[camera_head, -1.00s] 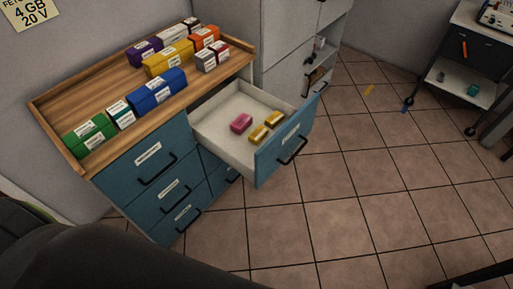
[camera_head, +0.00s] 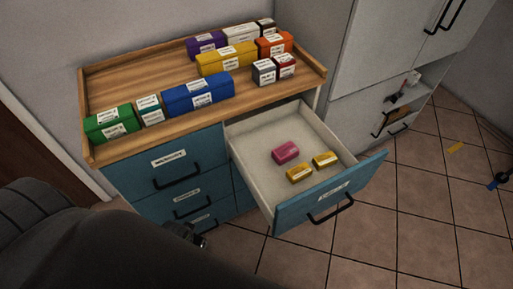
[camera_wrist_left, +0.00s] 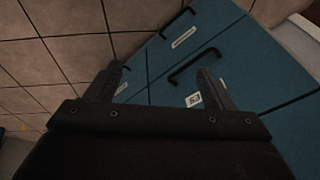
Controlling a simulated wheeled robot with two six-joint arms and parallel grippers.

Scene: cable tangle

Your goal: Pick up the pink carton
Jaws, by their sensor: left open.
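The pink carton (camera_head: 285,152) lies in the open top-right drawer (camera_head: 247,150) of the blue cabinet, near the drawer's middle. Two small yellow cartons (camera_head: 299,173) lie beside it, toward the drawer front. My left gripper (camera_head: 190,235) shows partly in the head view, low in front of the cabinet's left drawers, to the left of and below the open drawer. In the left wrist view my left gripper (camera_wrist_left: 160,84) is open and empty, with blue drawer fronts and handles beyond its fingers. The pink carton is not seen there. My right gripper is not in view.
Several coloured boxes, including a blue box (camera_head: 198,94), stand on the wooden cabinet top (camera_head: 130,80). The open drawer's front (camera_head: 330,193) with its black handle juts over the tiled floor. A grey cabinet (camera_head: 350,60) stands behind on the right. Floor at right is mostly clear.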

